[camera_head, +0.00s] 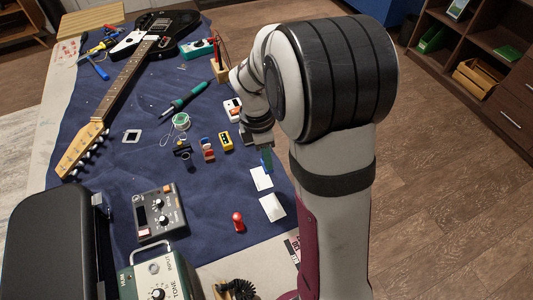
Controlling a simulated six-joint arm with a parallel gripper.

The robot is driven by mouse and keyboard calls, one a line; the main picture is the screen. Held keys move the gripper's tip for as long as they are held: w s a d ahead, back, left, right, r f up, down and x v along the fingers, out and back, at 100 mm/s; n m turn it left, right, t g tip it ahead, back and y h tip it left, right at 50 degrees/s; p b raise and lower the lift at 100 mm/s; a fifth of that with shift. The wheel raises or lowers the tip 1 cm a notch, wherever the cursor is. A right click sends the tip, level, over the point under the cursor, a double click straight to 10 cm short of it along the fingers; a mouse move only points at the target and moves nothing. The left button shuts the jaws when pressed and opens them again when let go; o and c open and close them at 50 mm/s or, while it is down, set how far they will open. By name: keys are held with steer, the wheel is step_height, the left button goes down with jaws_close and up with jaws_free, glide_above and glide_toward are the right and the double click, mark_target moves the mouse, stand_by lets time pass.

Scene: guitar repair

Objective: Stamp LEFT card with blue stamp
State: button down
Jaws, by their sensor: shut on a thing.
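Two white cards lie on the blue cloth near its right edge. One card (261,179) is farther back and slightly more to the left. The other card (272,207) is nearer and slightly to the right. My gripper (265,150) points down just behind the farther card, shut on a small blue-green stamp (267,161). The stamp's lower end shows near that card's back edge; I cannot tell whether it touches. The jaws are small and partly hidden by my arm. A red stamp (238,222) stands on the cloth left of the nearer card.
A guitar (120,80) lies at the left back on the blue cloth (205,190). A grey pedal (158,212), small coloured items, a solder spool (181,121) and a soldering iron (188,98) lie left of my gripper. A green amplifier (158,275) stands in front.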

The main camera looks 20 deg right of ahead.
steer(key=s+f+m, duration=0.2)
steer(key=m, duration=0.1)
steer(key=s+f+m, duration=0.2)
steer(key=f+m, duration=0.1)
steer(key=s+f+m+g, duration=0.1)
steer(key=s+f+m, duration=0.1)
steer(key=f+m, duration=0.1)
steer(key=shift+a+f+y, duration=0.15)
steer(key=shift+a+y, duration=0.15)
steer(key=shift+a, duration=0.1)
steer(key=shift+w+f, duration=0.1)
steer(key=shift+f, duration=0.65)
steer(key=shift+f, duration=0.55)
stand_by(0.5)
step_height(320, 180, up, 7)
stand_by(0.6)
steer(key=shift+w+r, duration=0.1)
stand_by(0.5)
